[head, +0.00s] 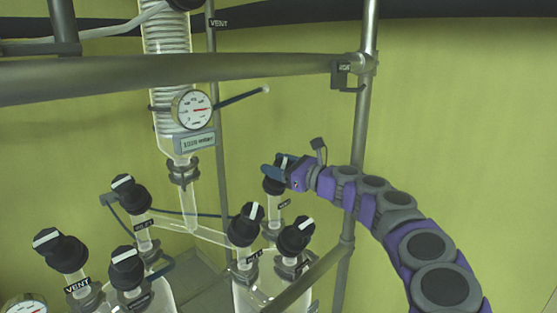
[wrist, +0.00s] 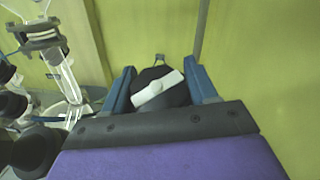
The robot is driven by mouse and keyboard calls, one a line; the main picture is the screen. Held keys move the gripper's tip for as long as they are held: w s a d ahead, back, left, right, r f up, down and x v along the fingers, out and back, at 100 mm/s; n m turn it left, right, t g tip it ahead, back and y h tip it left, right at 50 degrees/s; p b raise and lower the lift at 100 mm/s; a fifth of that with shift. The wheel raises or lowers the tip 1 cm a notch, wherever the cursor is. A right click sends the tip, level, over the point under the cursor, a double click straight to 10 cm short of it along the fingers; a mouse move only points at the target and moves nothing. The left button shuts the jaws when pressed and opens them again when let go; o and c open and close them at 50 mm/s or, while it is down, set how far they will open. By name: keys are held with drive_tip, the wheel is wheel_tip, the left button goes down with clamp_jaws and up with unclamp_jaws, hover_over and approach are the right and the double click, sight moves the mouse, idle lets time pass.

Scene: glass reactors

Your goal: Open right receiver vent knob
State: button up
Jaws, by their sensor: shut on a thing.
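A black knob with a white bar handle (wrist: 158,90) sits between the two blue fingers of my gripper (wrist: 160,88) in the wrist view. Its white bar is tilted, its right end higher. In the head view my gripper (head: 277,170) is at the rearmost knob (head: 274,186) of the right-hand glass vessel, and its fingers hide part of that knob. My gripper is shut on this knob. A label sits on the glass neck below the knob, too small to read.
Two more black knobs (head: 247,224) and (head: 297,234) stand close in front on the same vessel. Several similar knobs are at left, one labelled VENT (head: 60,249). A metal upright (head: 361,130) stands behind my arm, and a horizontal bar (head: 270,67) crosses above. A gauge (head: 192,109) hangs on the column.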

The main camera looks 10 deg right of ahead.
drive_tip(key=shift+f+n+g+y+p, duration=0.15)
drive_tip(key=shift+n+g+y+p, duration=0.15)
drive_tip(key=shift+n+g, duration=0.15)
drive_tip(key=o, duration=1)
drive_tip(key=shift+w, duration=0.2)
drive_tip(key=shift+c, duration=0.2)
drive_tip(key=shift+s, duration=0.15)
drive_tip(key=v, duration=0.7)
drive_tip(key=shift+d, duration=0.15)
drive_tip(key=shift+s, duration=0.15)
